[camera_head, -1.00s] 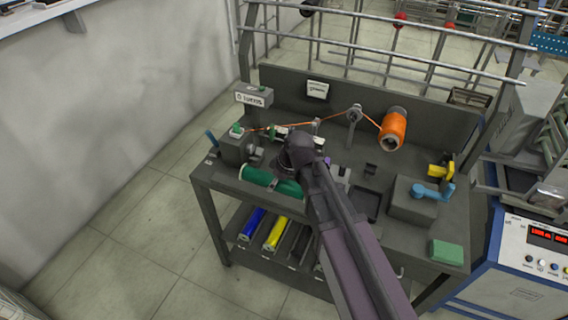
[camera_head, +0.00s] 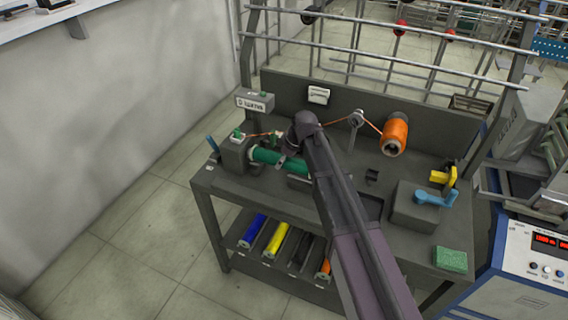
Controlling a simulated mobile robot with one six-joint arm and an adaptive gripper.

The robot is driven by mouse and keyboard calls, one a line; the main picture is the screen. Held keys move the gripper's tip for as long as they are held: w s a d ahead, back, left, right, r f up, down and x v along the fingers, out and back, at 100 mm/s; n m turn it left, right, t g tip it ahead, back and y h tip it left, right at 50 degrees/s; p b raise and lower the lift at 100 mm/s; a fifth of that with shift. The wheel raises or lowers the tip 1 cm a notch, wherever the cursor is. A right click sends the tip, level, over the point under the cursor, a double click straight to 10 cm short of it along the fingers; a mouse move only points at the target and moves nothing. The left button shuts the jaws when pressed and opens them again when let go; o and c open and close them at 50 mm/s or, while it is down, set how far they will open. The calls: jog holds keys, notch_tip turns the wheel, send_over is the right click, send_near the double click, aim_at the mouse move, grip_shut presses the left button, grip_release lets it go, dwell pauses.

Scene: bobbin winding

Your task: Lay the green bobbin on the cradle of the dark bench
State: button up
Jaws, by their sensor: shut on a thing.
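The green bobbin (camera_head: 266,156) lies lengthwise across the left part of the dark bench (camera_head: 208,182), its left end close to the grey winder block (camera_head: 234,154). My gripper (camera_head: 283,161) is shut on the bobbin near its middle. My arm comes in from the lower right and hides part of the bobbin's right side. Whether the bobbin touches anything beneath it cannot be told. I cannot clearly make out the cradle; a low grey block (camera_head: 298,182) shows just in front of the bobbin.
An orange spool (camera_head: 395,134) feeds a thread over a guide (camera_head: 355,118) towards the winder. Blue (camera_head: 253,230) and yellow (camera_head: 275,239) bobbins lie on the lower shelf.

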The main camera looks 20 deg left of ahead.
jog(key=shift+w+a, duration=0.1)
jog(key=shift+w, duration=0.7)
jog(key=shift+w, duration=0.1)
jog(key=shift+w+a, duration=0.1)
jog(key=shift+w, duration=0.1)
jog(key=shift+w+a+f+b, duration=0.1)
jog(key=shift+w+f+b, duration=0.05)
jog(key=shift+f+b, duration=0.8)
jog(key=shift+w+f+b, duration=0.15)
jog(key=shift+f+b, duration=0.8)
jog(key=o, duration=1.2)
jog(key=shift+r, duration=0.15)
